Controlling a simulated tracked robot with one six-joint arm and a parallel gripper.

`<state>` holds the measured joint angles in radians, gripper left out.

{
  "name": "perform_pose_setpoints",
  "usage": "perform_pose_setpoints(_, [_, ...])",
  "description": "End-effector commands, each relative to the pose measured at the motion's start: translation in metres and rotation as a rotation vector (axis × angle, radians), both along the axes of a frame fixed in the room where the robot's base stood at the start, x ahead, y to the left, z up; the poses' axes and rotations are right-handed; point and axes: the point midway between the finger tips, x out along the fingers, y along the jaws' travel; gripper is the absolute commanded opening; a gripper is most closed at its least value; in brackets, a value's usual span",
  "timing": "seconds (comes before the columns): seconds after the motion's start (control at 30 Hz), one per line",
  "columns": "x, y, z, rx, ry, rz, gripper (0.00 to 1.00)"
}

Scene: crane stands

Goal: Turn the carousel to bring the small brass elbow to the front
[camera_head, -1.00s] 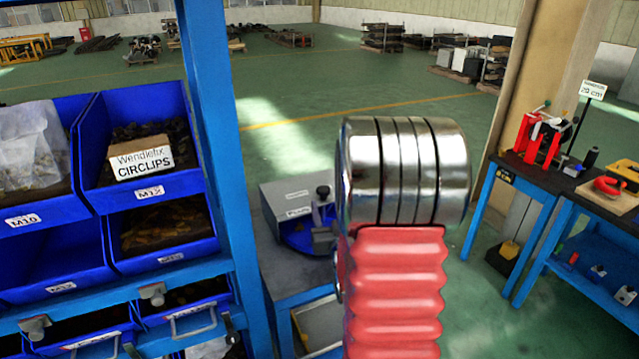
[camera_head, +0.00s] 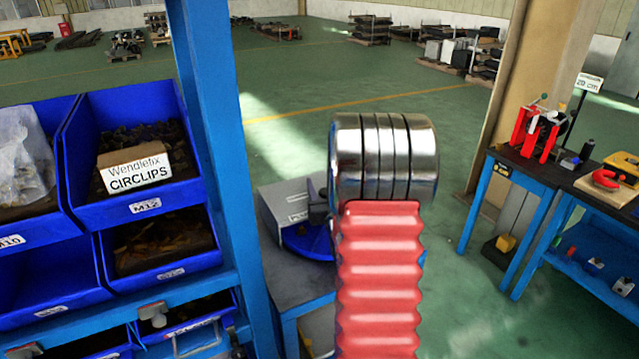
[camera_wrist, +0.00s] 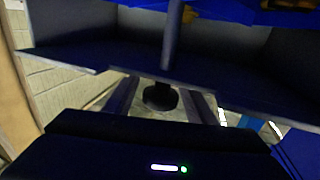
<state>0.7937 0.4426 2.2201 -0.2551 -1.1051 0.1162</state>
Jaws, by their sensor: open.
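In the wrist view my gripper (camera_wrist: 164,106) is open, its two fingers apart on either side of a round black knob (camera_wrist: 160,96). I cannot tell whether they touch it. Beyond the knob stands the carousel (camera_wrist: 172,38), with dark blue-grey compartments on both sides of an upright divider. In the head view the blue carousel (camera_head: 303,244) sits beside a grey box on a grey stand, partly hidden behind my arm. Small brass-coloured pieces (camera_wrist: 290,5) show at the wrist view's top right edge. I cannot make out the small brass elbow.
A blue rack with bins (camera_head: 145,205) stands close on the left, its upright (camera_head: 212,130) near the carousel's stand (camera_head: 285,285). Blue workbenches (camera_head: 540,185) with tools stand on the right. Green floor is open behind.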

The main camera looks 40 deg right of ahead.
Motion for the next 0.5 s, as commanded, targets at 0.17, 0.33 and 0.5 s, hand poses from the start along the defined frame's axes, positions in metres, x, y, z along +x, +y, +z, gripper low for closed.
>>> perform_pose_setpoints(0.17, [0.0009, -0.0014, 0.0002, 0.000, 0.000, 0.000, 0.50])
perform_pose_setpoints(0.33, [0.0007, -0.0013, 0.0002, 0.000, 0.000, 0.000, 0.48])
perform_pose_setpoints(0.5, [0.0007, -0.0014, 0.0003, 0.000, 0.000, 0.000, 0.36])
